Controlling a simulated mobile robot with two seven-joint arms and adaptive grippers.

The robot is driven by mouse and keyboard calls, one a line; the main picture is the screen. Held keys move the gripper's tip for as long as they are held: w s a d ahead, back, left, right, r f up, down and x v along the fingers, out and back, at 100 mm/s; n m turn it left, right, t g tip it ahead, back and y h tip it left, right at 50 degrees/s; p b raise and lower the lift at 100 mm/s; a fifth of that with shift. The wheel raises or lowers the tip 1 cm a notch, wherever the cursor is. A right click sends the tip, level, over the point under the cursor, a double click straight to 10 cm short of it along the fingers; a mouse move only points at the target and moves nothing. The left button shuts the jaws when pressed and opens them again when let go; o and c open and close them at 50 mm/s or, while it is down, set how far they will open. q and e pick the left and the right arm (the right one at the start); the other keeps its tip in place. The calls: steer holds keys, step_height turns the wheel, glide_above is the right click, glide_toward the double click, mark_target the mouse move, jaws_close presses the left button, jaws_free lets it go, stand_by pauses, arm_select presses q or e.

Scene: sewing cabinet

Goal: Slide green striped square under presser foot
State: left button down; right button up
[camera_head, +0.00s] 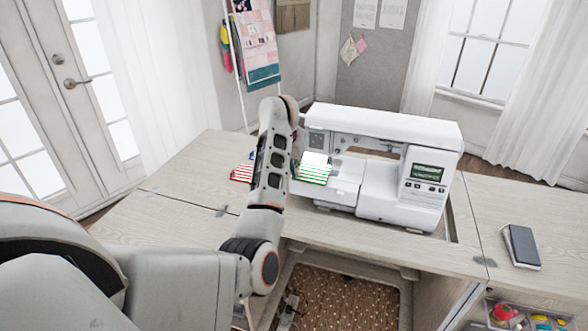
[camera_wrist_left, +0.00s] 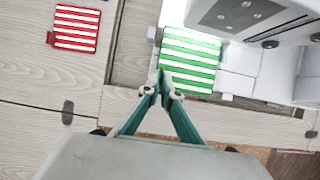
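The green striped square (camera_head: 313,174) lies at the left end of the white sewing machine's (camera_head: 385,135) bed, left of the needle area. In the left wrist view the square (camera_wrist_left: 190,58) shows its striped face beside the machine (camera_wrist_left: 285,75). My left gripper (camera_wrist_left: 161,82) has its teal fingers drawn together at the square's near-left corner and appears shut on its edge. In the head view my arm hides these fingertips. The presser foot cannot be made out clearly in either view. My right gripper is in neither view.
A red striped square (camera_wrist_left: 76,28) lies on the wooden tabletop to the left; part of it shows in the head view (camera_head: 242,173). An open cavity with a brown dotted panel (camera_head: 335,300) is below the machine.

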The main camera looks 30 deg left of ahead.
arm_select(q)
steer(key=shift+f, duration=0.15)
steer(key=shift+f, duration=0.2)
steer(key=shift+w, duration=0.25)
stand_by(0.6)
steer(key=shift+w+a+b, duration=0.25)
steer(key=shift+w+b, duration=0.45)
steer(key=shift+b, duration=0.1)
steer(key=shift+w, duration=0.2)
steer(key=shift+w, duration=0.15)
steer(key=shift+w+a+b, duration=0.2)
steer(key=shift+w+b, duration=0.4)
